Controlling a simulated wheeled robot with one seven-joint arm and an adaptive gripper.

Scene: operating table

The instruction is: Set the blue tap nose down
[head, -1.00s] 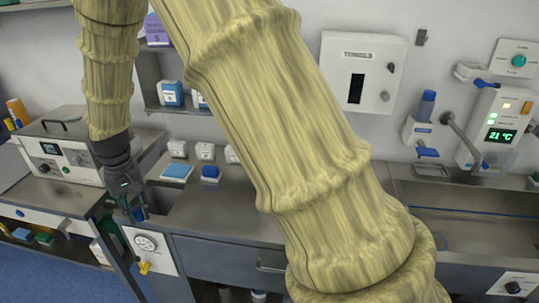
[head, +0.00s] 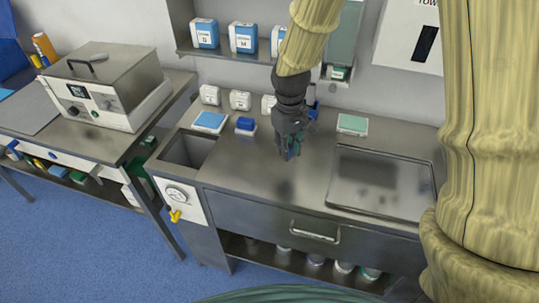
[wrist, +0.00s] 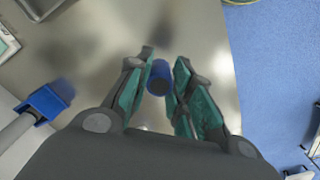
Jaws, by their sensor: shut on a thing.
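My gripper (head: 289,153) hangs fingers down over the steel worktop (head: 240,165), left of the flat steel tray. In the wrist view my gripper (wrist: 164,62) has its teal-padded fingers closed around a small dark-blue cylinder (wrist: 159,78), which I take for the blue tap. Its round end faces the camera. Its far end is hidden, so I cannot tell which end is the nose or whether it touches the worktop. In the head view the fingers mostly hide it.
A blue-ended grey pipe (wrist: 48,102) is left in the wrist view. The steel tray (head: 378,210) lies right; a sunken basin (head: 187,150) is left. White boxes, a blue sponge-like block (head: 245,124) and a green-topped block (head: 352,123) line the back. Worktop around the gripper is clear.

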